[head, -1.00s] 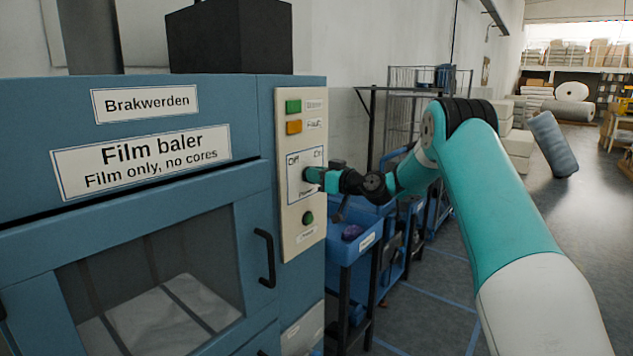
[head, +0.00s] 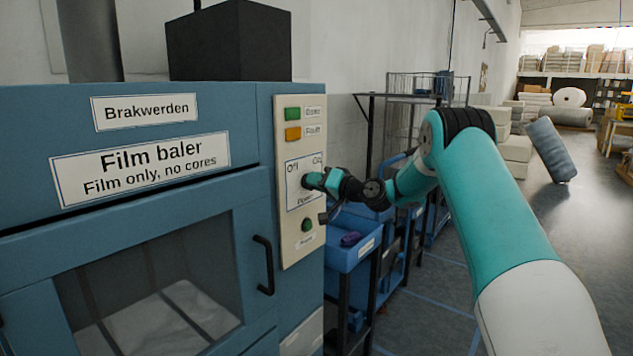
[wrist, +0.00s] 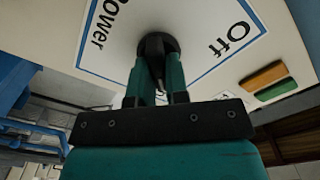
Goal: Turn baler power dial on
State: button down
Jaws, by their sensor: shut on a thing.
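The film baler (head: 130,215) is a blue cabinet on the left with a cream control panel (head: 292,255) on its right side. The black power dial (head: 306,181) sits on that panel, inside a blue-outlined label with "Off" at upper left and "On" at upper right. In the wrist view the dial (wrist: 158,45) is round, with a dark grip between my fingers. My gripper (wrist: 158,80) is shut on the dial; its teal fingers lie on either side. In the head view my gripper (head: 313,181) covers part of the dial, so its pointer direction cannot be told.
Green (head: 292,114) and orange (head: 293,134) lamps sit above the dial, and a green button (head: 306,225) below it. A black door handle (head: 265,265) sticks out at left. Blue bins (head: 345,258) on a rack stand close behind my wrist.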

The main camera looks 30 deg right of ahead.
dwell(0.5)
jog(key=c, duration=1.1)
grip_release()
jog(key=shift+s+d, duration=0.1)
jog(key=b+v, duration=0.3)
jog(key=v, duration=1.4)
jog(key=shift+s+b, duration=0.15)
jog(key=shift+b, duration=0.25)
